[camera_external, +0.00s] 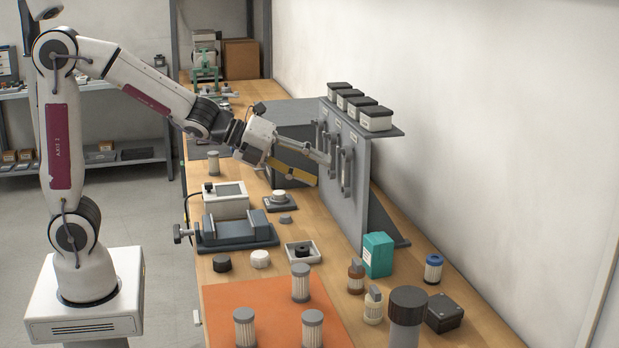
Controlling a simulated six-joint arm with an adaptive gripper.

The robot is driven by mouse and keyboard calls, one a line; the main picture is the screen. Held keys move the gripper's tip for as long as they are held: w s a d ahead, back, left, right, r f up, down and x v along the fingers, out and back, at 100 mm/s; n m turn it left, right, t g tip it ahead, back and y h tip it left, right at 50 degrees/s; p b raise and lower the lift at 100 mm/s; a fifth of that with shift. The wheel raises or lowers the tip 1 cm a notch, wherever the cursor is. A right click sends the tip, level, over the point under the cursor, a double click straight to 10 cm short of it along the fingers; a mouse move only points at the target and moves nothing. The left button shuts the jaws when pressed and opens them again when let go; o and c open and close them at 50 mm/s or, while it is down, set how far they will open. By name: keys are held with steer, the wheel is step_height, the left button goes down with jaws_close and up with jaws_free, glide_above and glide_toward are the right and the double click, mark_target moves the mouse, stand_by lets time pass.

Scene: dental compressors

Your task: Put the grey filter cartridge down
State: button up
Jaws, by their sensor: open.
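Several pale, pleated filter cartridges with grey caps are in view. Three stand upright on the orange mat (272,297): one at the back (300,284), one at front left (244,328) and one at front right (312,329). Another grey-capped cartridge (213,163) stands upright on the bench near its far left edge. I cannot tell which one the task means. My gripper (322,170) is open above the bench, close to the grey upright panel (361,220), and well away from the mat. I see no cartridge between its fingers; contact with the panel is unclear.
The panel carries vertical handles (347,170) and several dark-lidded containers (376,115). A grey vise (237,233), a white tray (303,252), a teal box (378,254), bottles (356,276) and a blue-capped cartridge (433,269) occupy the bench. Bare wood shows between vise and panel.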

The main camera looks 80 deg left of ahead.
steer(key=s+a+n+g+y, duration=0.3)
steer(key=s+a+n+y, duration=0.35)
steer(key=s+n, duration=0.8)
steer(key=s+d+f+n+g+h, duration=0.1)
steer(key=s+f+n+g+h, duration=0.1)
steer(key=s+n, duration=0.3)
steer(key=s+d+f+n+g+h, duration=0.1)
steer(key=s+n, duration=0.5)
steer(key=s, duration=0.7)
steer(key=shift+f+g+h, duration=0.45)
steer(key=shift+f+g, duration=0.05)
steer(key=shift+f, duration=0.45)
